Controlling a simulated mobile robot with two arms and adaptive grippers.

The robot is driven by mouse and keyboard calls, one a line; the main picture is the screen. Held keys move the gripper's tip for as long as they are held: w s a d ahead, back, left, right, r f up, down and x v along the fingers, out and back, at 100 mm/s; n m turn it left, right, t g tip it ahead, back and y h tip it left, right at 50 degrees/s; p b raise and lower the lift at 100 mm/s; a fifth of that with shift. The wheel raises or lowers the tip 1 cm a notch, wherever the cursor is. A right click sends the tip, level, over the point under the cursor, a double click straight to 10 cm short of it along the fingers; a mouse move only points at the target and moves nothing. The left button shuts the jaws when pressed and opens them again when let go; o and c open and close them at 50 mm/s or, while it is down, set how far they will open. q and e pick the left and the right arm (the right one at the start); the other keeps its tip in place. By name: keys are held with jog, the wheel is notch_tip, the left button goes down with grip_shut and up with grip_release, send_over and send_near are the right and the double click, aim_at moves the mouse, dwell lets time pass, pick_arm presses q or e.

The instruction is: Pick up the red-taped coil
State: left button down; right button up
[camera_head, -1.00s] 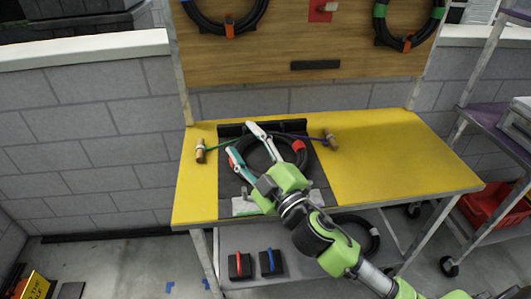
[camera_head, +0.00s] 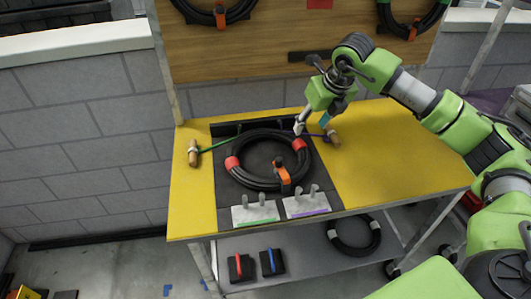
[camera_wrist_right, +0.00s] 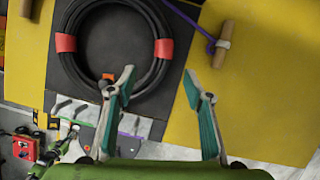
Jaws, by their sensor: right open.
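The red-taped coil (camera_head: 250,180) is a black ring lying flat on a dark mat on the yellow table, with red tape at its left and right sides. An orange clip (camera_head: 284,176) is at its front edge. My right gripper (camera_head: 312,124) is at the coil's back right edge in the head view, with its fingers pointing down.
Wooden-handled tools lie left (camera_head: 193,153) and right (camera_head: 333,137) of the coil, with green and purple cords. Two metal plates with pegs (camera_head: 253,213) stand in front. More coils hang on the wooden board (camera_head: 260,40) behind. The table's right part is clear.

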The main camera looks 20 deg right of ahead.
aim_at(300, 143)
jog(key=p+x, duration=0.1)
jog(key=x, duration=0.7)
jog(key=shift+d+f, duration=0.1)
jog(key=shift+d, duration=0.1)
jog(key=p+x, duration=0.2)
jog(key=x, duration=0.3)
jog(key=shift+f, duration=0.15)
grip_shut()
jog(key=shift+w+r, duration=0.25)
